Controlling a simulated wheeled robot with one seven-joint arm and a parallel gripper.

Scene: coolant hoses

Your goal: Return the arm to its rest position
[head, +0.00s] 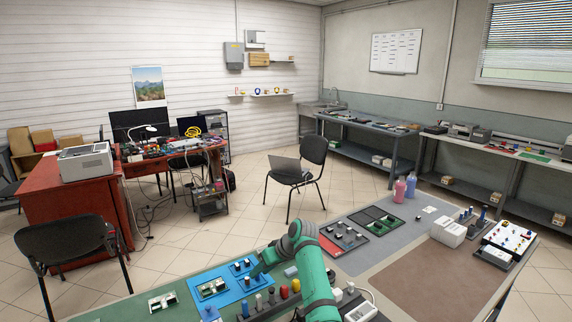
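My green arm (316,275) rises from the bottom edge of the head view, bends at its top and slopes down to the left. My gripper (256,272) is at the lower end of that slope, over or near the right part of a blue mat (228,283) on the near bench. It is small and dark here, and I cannot tell whether its fingers are open or shut. Nothing clearly hangs from it. I cannot make out any coolant hoses for certain.
The near bench (345,262) carries small parts and a row of upright knobs around my arm. A red tray (328,246), a dark green tray (380,222), two pink bottles (405,187) and white boxes (447,232) stand farther right. A brown mat (425,272) is bare.

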